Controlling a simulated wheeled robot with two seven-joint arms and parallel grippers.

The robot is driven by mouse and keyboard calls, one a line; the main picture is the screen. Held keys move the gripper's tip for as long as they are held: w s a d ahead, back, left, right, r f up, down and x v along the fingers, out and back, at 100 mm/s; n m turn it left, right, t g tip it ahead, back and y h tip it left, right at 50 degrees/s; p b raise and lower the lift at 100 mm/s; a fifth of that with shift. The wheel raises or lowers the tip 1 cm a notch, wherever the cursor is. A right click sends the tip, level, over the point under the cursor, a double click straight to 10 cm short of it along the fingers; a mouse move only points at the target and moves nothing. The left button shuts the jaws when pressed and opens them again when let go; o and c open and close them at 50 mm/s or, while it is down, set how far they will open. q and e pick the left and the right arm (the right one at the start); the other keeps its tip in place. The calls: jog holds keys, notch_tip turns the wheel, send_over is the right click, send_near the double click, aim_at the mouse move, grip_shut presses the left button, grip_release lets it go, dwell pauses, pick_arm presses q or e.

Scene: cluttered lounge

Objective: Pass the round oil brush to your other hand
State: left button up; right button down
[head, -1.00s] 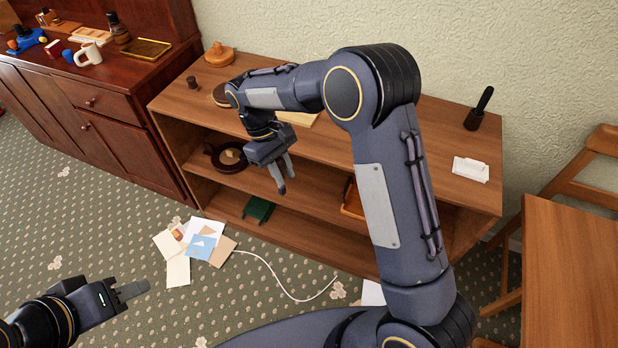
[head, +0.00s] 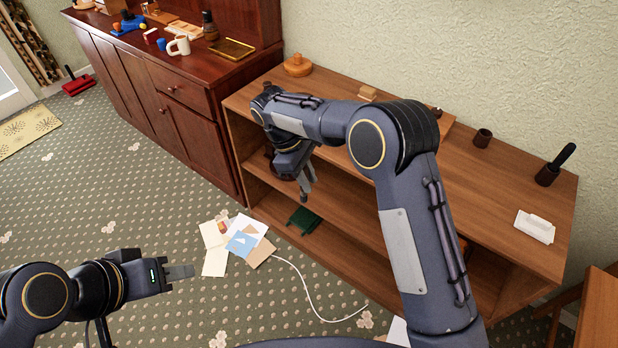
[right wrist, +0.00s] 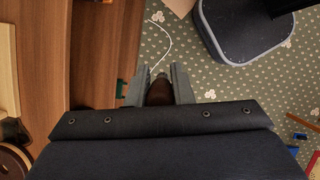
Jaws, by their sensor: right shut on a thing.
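My right gripper (head: 308,190) hangs in front of the wooden shelf unit, its fingers pointing down. In the right wrist view its fingers (right wrist: 160,85) are shut on a dark brown rounded piece, which I take to be the round oil brush (right wrist: 160,93). Only a short part of the brush shows between the fingers; the rest is hidden, and I cannot make it out in the head view. My left gripper (head: 180,272) is low at the left over the carpet, well apart from the right one. Its fingers are seen edge-on, so their opening is unclear.
A dark red sideboard (head: 190,100) stands left. Papers (head: 214,258) and a white cable (head: 310,300) lie on the carpet.

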jog(key=s+d+r+m+g+y, duration=0.2)
jog(key=s+d+r+m, duration=0.35)
jog(key=r+m, duration=0.2)
jog(key=shift+w+a+m+y, duration=0.5)
jog(key=shift+w+a+m, duration=0.85)
jog(key=shift+w+a, duration=2.55)
pick_arm(q)
jog(key=shift+o, duration=1.1)
jog(key=w+d+m+g+h, duration=0.1)
jog(key=w+d+m+g, duration=0.1)
jog(key=w+m+g, duration=0.4)
jog(key=m+h, duration=1.3)
jog(key=m, duration=0.1)
send_near(300, 187)
jog(key=shift+g, duration=0.3)
jog(key=d, duration=1)
jog(key=shift+f, duration=0.2)
pick_arm(e)
jog(key=s+d+f+n+t+h, duration=0.2)
jog(key=f+n, duration=0.6)
jog(key=n, duration=0.7)
jog(key=shift+s+d+f+n+t+h, duration=0.35)
jog(key=shift+d+t+h, duration=0.45)
jog(key=shift+d+t, duration=0.3)
